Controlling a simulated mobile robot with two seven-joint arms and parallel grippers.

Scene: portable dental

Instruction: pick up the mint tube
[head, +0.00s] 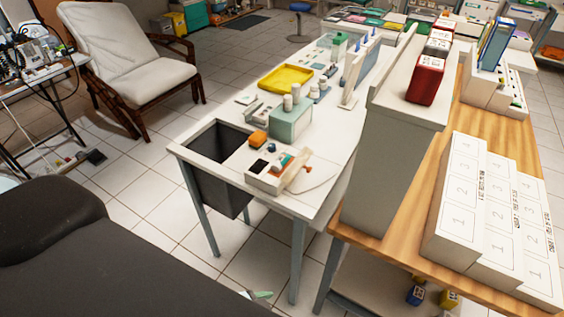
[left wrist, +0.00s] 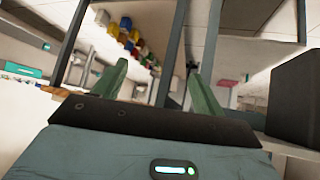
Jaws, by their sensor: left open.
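I cannot make out a mint tube for certain in either view. In the head view, a pale mint-green box (head: 290,121) with small white cylinders on top stands on the white table (head: 318,178). My left gripper (left wrist: 158,88) shows in the left wrist view with its two green fingers apart and nothing between them. A small green and white tip (head: 258,295) at the bottom of the head view may be part of it, low and apart from the table. My right gripper is in neither view.
A dark bin (head: 218,165) hangs at the table's near left end. A yellow tray (head: 286,78) and an open box (head: 279,172) of small items lie on the table. A wooden bench (head: 387,252) with white numbered boxes (head: 464,196) stands right.

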